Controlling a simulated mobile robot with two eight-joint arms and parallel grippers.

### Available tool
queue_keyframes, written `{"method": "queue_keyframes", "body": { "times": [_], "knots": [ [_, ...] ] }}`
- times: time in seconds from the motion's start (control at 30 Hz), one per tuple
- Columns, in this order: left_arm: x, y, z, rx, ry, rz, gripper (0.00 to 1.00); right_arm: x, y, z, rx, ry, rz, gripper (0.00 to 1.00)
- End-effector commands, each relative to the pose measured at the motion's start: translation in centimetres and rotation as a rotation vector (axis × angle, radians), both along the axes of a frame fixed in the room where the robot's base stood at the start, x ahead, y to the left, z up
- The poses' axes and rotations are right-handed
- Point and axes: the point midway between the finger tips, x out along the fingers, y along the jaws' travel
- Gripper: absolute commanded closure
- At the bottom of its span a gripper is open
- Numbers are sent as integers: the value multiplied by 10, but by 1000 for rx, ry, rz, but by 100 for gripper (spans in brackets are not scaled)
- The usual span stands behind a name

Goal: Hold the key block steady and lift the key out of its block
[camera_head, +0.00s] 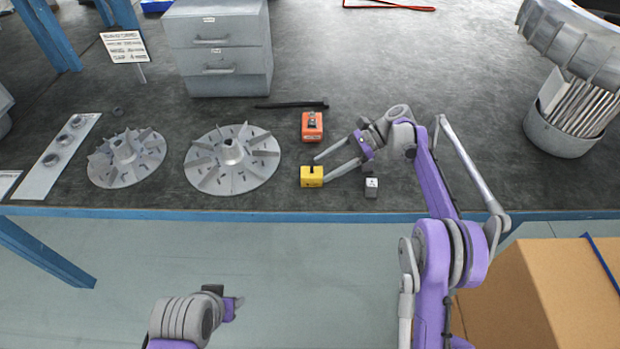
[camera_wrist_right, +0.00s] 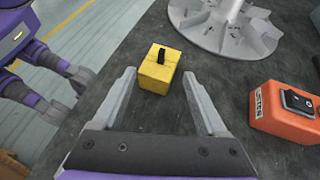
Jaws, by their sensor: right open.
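The yellow key block (camera_head: 312,177) sits on the dark bench top near its front edge, with a small black key (camera_head: 309,169) upright in its top. In the right wrist view the block (camera_wrist_right: 157,78) and key (camera_wrist_right: 161,56) show just ahead of my fingers. My right gripper (camera_head: 322,168) is open and empty. Its fingertips point at the block from the right, one towards each side, and I see no clear contact. My left gripper (camera_head: 235,306) is low in front of the bench, away from the block; its fingers are too hidden to read.
An orange switch box (camera_head: 312,128) stands just behind the block. A small grey cube (camera_head: 371,187) lies to the right, under my right arm. A finned impeller disc (camera_head: 232,160) lies left of the block. A grey drawer unit (camera_head: 218,50) stands farther back.

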Motion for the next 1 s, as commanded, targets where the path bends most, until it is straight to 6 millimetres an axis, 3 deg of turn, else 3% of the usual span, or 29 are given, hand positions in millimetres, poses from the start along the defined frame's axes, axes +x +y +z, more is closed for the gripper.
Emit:
{"method": "queue_keyframes", "body": {
  "times": [0.3,0.73,1.0],
  "knots": [
    [0,0,-17,0,6,0,50,-9,29,-18,0,-1,0,25],
    [1,0,-19,0,6,0,50,-11,35,-19,0,-1,0,25],
    [0,0,-19,0,6,0,50,-11,34,-19,-1,-2,0,74]
  ]
}}
